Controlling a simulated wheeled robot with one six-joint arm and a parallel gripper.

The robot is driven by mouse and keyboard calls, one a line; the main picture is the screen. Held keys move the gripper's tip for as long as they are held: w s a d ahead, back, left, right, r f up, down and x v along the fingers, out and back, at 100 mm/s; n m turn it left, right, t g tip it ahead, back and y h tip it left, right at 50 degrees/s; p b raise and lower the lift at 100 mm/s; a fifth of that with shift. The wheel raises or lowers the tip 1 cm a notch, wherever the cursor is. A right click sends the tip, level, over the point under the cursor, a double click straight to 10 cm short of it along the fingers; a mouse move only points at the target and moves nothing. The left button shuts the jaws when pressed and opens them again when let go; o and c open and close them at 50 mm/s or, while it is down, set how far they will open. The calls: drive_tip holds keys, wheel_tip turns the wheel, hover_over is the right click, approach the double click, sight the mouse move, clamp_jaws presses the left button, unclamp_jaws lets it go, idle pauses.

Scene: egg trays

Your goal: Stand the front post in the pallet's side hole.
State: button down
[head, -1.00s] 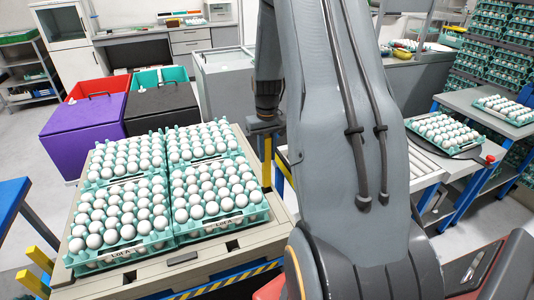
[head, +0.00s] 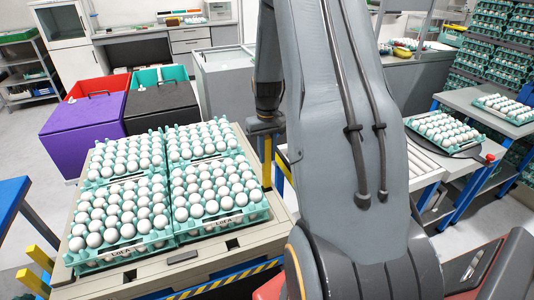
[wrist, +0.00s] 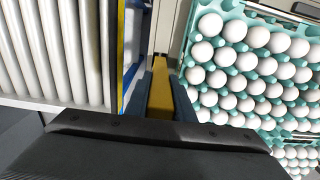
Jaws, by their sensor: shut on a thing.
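My gripper (head: 265,127) is shut on a yellow post (head: 266,160), upright at the pallet's right edge. In the wrist view the dark fingers (wrist: 160,100) press on both sides of the post (wrist: 160,92). The beige pallet (head: 272,236) carries egg trays in a block. The post's lower end is near the pallet's right rim. The side hole there is hidden, and I cannot tell whether the post's end is in it.
Teal trays of white eggs (head: 180,240) stand close left of the post. A roller conveyor (head: 425,165) is to the right, with a narrow gap between it and the pallet. Other yellow posts (head: 42,258) stand at the pallet's left. Purple and black bins (head: 85,128) are behind.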

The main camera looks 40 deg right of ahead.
drive_tip(key=shift+f+b, duration=1.3)
drive_tip(key=shift+f, duration=1.7)
drive_tip(key=c, duration=1.4)
unclamp_jaws()
drive_tip(key=shift+c, duration=0.2)
wheel_tip(320, 180, up, 8)
drive_tip(key=b, duration=0.2)
